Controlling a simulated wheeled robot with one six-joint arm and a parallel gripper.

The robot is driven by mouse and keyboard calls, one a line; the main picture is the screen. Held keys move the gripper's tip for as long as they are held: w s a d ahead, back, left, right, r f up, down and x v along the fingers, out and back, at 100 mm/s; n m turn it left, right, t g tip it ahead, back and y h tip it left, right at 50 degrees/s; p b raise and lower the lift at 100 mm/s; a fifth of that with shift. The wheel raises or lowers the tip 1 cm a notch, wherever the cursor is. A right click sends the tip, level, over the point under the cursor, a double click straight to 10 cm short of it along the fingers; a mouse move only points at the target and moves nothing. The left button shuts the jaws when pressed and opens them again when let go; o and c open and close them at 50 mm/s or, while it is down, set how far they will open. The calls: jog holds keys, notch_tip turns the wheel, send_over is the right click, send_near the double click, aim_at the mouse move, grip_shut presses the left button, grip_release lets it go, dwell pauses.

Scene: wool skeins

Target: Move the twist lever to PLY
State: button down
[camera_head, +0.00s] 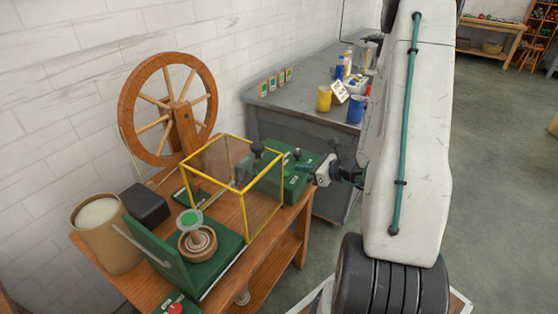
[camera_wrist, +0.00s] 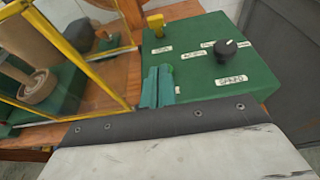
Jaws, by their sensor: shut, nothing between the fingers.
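The green control box (camera_wrist: 205,75) has a short yellow lever (camera_wrist: 155,22) standing at its far left corner in the wrist view. Small white labels lie on its top. One beside the lever (camera_wrist: 162,50) is too blurred to read surely. My gripper (camera_wrist: 158,72) is shut and empty, its teal fingers together over the box's near left edge, short of the lever. In the head view, my gripper (camera_head: 307,169) is at the right side of the green box (camera_head: 298,186). I cannot make out the yellow lever there, and cannot tell whether the fingers touch the box.
A black knob (camera_wrist: 228,49) stands on the box above a label reading SPEED. A clear guard with a yellow frame (camera_head: 246,210) stands left of the box. A wooden spinning wheel (camera_head: 170,110) is behind. A grey bench (camera_head: 285,112) holds pots and bottles.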

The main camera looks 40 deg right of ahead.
jog(key=x, duration=0.9)
jog(key=shift+w+a+f, duration=0.15)
jog(key=shift+w+a, duration=0.1)
jog(key=shift+w+a+r, duration=0.25)
jog(key=shift+w+r, duration=0.2)
jog(key=shift+w, duration=0.35)
jog(key=shift+w+a+r, duration=0.25)
jog(key=shift+w+r, duration=0.2)
jog(key=shift+w, duration=0.4)
jog(key=shift+d+r, duration=0.1)
